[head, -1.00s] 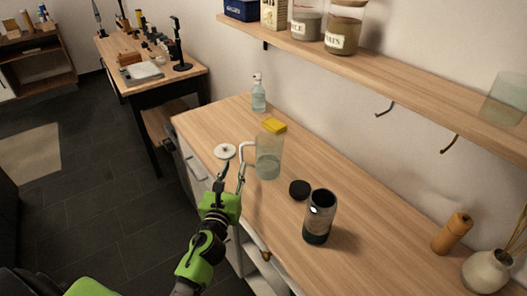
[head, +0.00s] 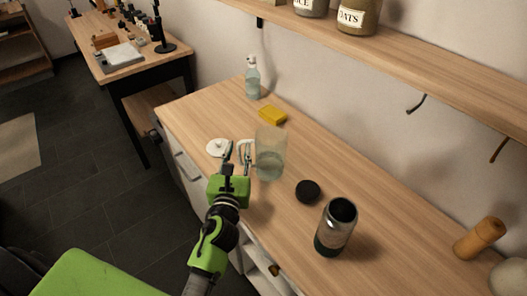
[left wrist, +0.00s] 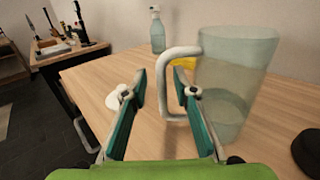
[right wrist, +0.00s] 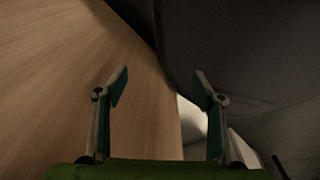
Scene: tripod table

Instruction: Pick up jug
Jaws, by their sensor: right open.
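The jug (head: 270,155) is clear, with a white handle on its left side, and stands upright on the wooden counter. It shows large in the left wrist view (left wrist: 235,85), its handle reaching toward my left gripper. My left gripper (head: 238,148) is open beside the handle; in the left wrist view (left wrist: 162,90) its right finger overlaps the lower part of the handle. I cannot tell whether they touch. The handle is partly hidden by that finger in the head view. My right gripper (right wrist: 160,85) is open and shows only in the right wrist view, with nothing between its fingers.
On the counter (head: 290,245) are a white lid (head: 217,147), a yellow sponge (head: 272,115), a spray bottle (head: 253,80), a black lid (head: 307,191), a dark-based tumbler (head: 335,228) and a wooden grinder (head: 480,238). A shelf (head: 400,62) runs above along the wall.

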